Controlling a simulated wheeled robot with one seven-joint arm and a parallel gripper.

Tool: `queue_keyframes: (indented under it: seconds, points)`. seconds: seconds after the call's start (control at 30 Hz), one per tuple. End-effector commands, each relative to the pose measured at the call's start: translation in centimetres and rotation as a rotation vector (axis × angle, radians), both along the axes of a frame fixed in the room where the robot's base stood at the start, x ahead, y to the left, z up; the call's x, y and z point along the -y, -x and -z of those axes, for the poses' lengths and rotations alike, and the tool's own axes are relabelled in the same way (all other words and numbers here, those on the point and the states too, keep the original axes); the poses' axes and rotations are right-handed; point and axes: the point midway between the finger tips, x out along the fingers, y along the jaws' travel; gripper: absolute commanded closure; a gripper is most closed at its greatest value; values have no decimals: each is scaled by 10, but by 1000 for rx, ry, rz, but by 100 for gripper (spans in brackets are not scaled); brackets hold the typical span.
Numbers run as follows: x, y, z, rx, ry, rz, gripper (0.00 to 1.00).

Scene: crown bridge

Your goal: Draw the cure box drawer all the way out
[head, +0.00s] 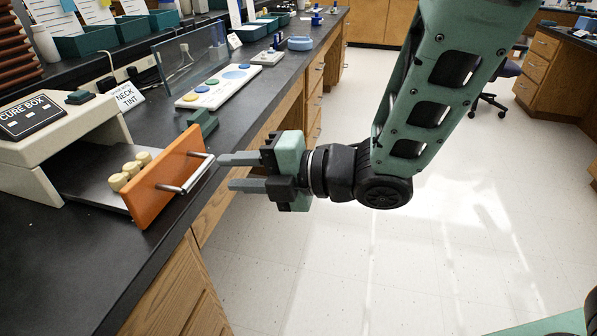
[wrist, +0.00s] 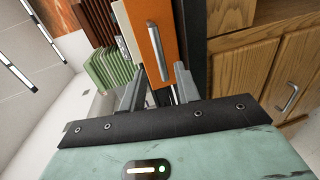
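The cure box (head: 62,130) is a cream housing with a dark labelled panel, on the bench at the left in the head view. A silver bar handle (head: 187,176) is on the front; in the wrist view the orange front (wrist: 152,15) and handle (wrist: 159,52) are ahead. My gripper (head: 225,172) is open and empty, just to the right of the handle. In the wrist view the handle lies ahead, between the lines of my fingers (wrist: 158,88); no contact shows.
Several cream crown-like pieces (head: 130,171) sit on the drawer tray behind the front. A small green block (head: 203,122), a "neck tint" card (head: 126,96) and a white palette (head: 222,86) stand on the black bench. The floor right of the bench is clear.

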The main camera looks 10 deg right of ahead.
Motion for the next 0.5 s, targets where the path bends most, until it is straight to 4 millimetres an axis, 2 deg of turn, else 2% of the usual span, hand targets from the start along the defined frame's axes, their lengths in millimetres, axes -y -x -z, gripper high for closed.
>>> queue_keyframes:
  seconds: [0.03, 0.2, 0.5]
  points:
    - [12, 4, -2, -1, -1, 5, 68]
    - [37, 15, -3, 4, -3, 2, 68]
    - [38, 19, -3, -7, -10, -22, 68]
